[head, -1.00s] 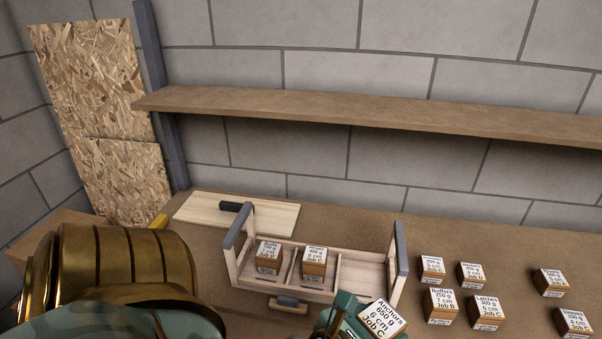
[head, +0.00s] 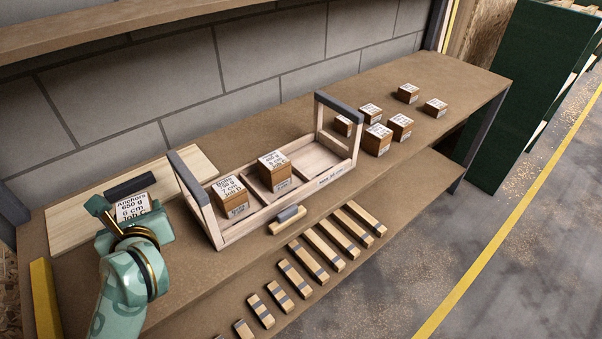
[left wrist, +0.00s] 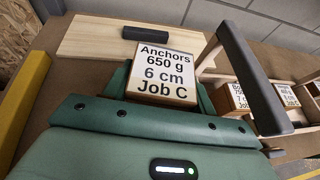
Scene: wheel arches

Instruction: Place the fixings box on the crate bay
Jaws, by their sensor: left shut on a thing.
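My left gripper (head: 133,226) is shut on the Anchors box (head: 132,206), a small wooden box with a white label reading 650 g, 6 cm, Job C. It holds the box upright to the left of the crate, in front of the pale board. The left wrist view shows the label (left wrist: 162,72) between the green jaws. The wooden crate (head: 222,240) has grey-topped end handles and three bays. The Bolts box (head: 232,197) sits in its left bay and another box (head: 274,172) in the middle bay. The right bay (head: 316,160) looks empty. My right gripper is out of view.
A pale board (head: 70,220) with a dark grip lies behind the held box. Several labelled boxes (head: 377,138) stand on the bench right of the crate. Slatted bars (head: 322,247) lie below the front edge. A shelf (head: 110,30) hangs above.

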